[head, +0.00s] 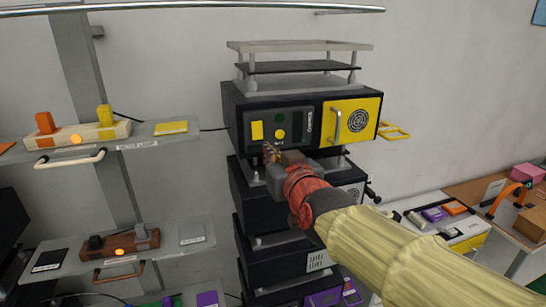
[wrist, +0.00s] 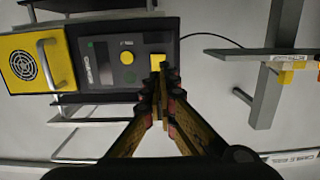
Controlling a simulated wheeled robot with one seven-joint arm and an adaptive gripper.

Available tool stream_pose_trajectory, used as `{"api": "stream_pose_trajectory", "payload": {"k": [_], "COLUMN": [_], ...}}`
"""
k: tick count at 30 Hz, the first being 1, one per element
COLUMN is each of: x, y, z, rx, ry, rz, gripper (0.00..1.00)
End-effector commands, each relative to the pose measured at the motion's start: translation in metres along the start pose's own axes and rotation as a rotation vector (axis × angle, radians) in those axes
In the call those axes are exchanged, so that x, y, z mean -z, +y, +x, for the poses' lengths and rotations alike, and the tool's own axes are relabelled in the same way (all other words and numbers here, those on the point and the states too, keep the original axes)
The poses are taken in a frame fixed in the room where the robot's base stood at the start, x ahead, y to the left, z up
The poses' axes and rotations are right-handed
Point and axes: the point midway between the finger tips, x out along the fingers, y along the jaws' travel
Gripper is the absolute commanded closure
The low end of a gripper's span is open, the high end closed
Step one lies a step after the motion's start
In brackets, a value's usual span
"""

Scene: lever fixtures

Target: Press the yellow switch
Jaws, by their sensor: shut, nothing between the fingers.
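A yellow rectangular switch (head: 257,130) sits on the left of the front panel of a black box device (head: 300,106). In the wrist view the yellow switch (wrist: 157,61) shows just beyond my fingertips, partly covered by them. My gripper (head: 271,152) is shut and empty, low in front of the panel, just below and right of the switch in the head view. In the wrist view my gripper (wrist: 161,76) has its fingers together, and I cannot tell whether the tips touch the switch.
The panel also has a round yellow button (head: 279,133), a small display and a yellow door (head: 351,120) with a handle. More black devices are stacked below. A shelf (head: 160,135) at left holds a block with orange and yellow levers. A table (head: 500,225) stands at right.

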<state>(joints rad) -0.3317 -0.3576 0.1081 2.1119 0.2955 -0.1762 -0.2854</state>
Motion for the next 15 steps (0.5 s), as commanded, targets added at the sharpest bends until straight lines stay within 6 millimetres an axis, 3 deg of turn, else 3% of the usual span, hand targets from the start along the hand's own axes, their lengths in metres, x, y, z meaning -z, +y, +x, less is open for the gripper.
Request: {"api": "stream_pose_trajectory", "payload": {"k": [9,15], "x": [0.000,0.001], "y": [0.000,0.000], "z": [0.058,0.084], "rx": [0.000,0.000], "ry": [-0.002,-0.001], "rz": [0.000,0.001], "gripper": [1.00,1.00]}}
